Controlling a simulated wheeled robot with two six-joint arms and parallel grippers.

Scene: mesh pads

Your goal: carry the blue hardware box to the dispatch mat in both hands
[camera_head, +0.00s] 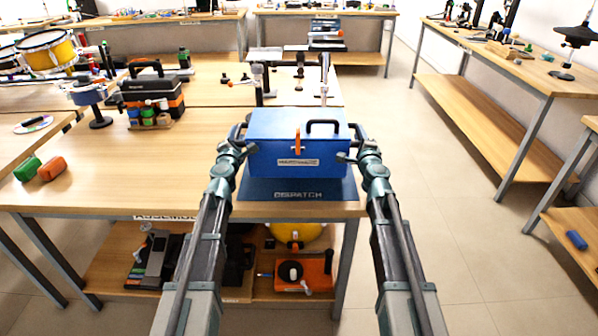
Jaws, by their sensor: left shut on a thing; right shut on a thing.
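The blue hardware box (270,135) has a dark handle, an orange latch and a white label on its front. It is upright over the blue dispatch mat (262,189) at the table's right front corner. I cannot tell whether its underside touches the mat. My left gripper (243,145) is at the box's left side and my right gripper (354,147) is at its right side. Both are shut on the box, their fingertips partly hidden by my wrists. The mat's front strip with the word DISPATCH shows below the box; its rear part is hidden.
The wooden table (150,180) is clear to the left of the box. A black and orange case (152,90) with small jars stands further back left. A metal stand (325,78) is behind the box. A lower shelf (110,265) holds tools. Open floor (440,200) lies to the right.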

